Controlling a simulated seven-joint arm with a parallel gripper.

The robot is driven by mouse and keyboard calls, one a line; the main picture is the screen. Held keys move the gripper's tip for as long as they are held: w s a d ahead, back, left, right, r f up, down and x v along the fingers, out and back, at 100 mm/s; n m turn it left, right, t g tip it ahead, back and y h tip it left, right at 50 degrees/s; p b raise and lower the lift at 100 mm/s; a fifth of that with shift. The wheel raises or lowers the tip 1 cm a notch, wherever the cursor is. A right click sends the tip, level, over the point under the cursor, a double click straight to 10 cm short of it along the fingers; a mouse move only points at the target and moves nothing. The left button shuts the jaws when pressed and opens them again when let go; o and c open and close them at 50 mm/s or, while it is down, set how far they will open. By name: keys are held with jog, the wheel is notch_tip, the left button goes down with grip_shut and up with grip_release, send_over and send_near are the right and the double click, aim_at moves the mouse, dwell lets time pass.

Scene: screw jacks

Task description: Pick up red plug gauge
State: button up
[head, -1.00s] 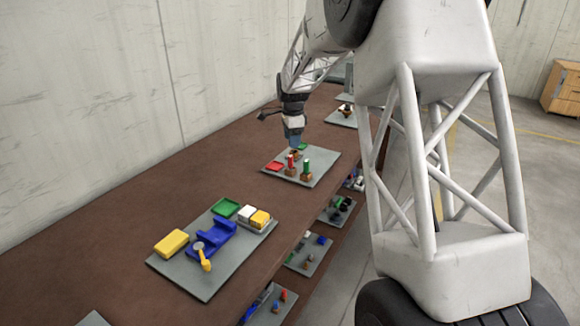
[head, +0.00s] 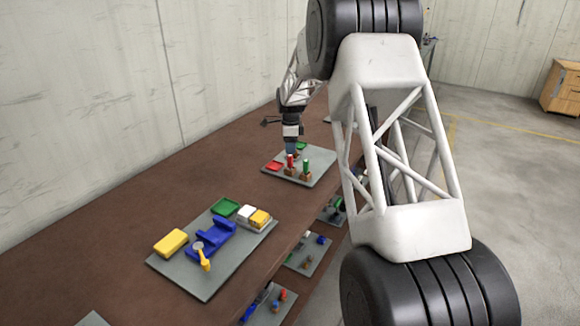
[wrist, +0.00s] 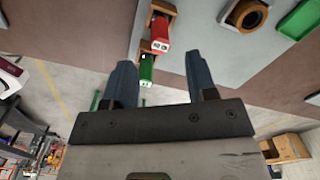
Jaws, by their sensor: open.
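The red plug gauge (head: 290,161) stands upright in a brown wooden holder on a grey plate (head: 316,179). The green plug gauge (head: 306,167) stands to its right. In the wrist view the red gauge (wrist: 159,34) is at the top centre, with the green gauge (wrist: 147,68) below it. My gripper (head: 291,150) is above and close to the red gauge in the head view. In the wrist view my gripper (wrist: 158,58) is open, its two blue-grey fingers apart, with nothing seen clamped between them. I cannot tell the exact gap to the gauge.
A red tray (head: 273,166) and a green tray (head: 301,147) lie on the same plate. A ring in a wooden holder (wrist: 247,13) sits beside the gauges. Another plate (head: 185,277) with blue, yellow and green parts lies nearer. Bare brown bench separates the plates.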

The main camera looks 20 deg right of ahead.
aim_at(290, 156)
jog(key=shift+f, duration=1.25)
jog(key=shift+w+a+f, duration=0.1)
jog(key=shift+f, duration=2.5)
grip_shut()
jog(key=shift+r, duration=0.15)
